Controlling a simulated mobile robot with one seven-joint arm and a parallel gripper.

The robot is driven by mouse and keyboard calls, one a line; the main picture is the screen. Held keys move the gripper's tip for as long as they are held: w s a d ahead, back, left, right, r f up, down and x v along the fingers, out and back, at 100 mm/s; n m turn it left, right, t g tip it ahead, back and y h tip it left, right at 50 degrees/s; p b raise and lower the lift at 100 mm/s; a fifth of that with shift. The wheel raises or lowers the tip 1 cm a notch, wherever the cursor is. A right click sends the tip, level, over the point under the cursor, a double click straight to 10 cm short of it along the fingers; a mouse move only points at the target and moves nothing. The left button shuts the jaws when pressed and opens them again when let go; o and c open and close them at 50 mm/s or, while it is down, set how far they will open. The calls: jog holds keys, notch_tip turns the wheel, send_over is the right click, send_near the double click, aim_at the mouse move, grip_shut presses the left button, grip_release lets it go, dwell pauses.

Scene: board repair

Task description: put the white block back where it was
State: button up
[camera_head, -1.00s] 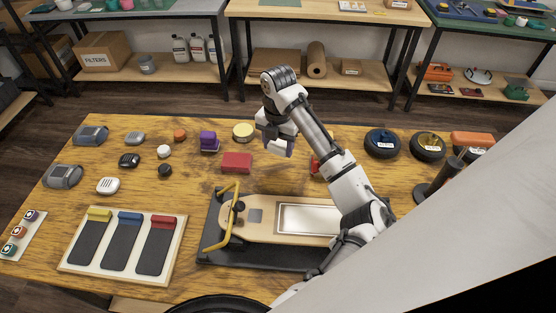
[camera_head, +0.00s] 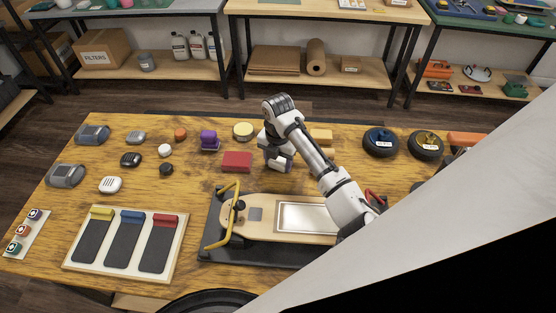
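The white block (camera_head: 285,165) shows as a small pale piece at the lower end of my gripper (camera_head: 277,163), partly hidden by it. My gripper points down just right of the red block (camera_head: 237,162), behind the skateboard deck (camera_head: 262,217). It looks shut on the white block, low over the wooden table; whether the block touches the table I cannot tell. The fingertips are small and partly hidden.
A yellow block (camera_head: 321,136) is behind my arm. The deck lies on a black stand with a yellow clamp (camera_head: 231,216). Wheels (camera_head: 381,142) are at right.

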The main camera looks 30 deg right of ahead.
jog(key=o, duration=0.4)
notch_tip(320, 180, up, 12)
jog(key=shift+r+b, duration=0.15)
jog(key=shift+b, duration=1.1)
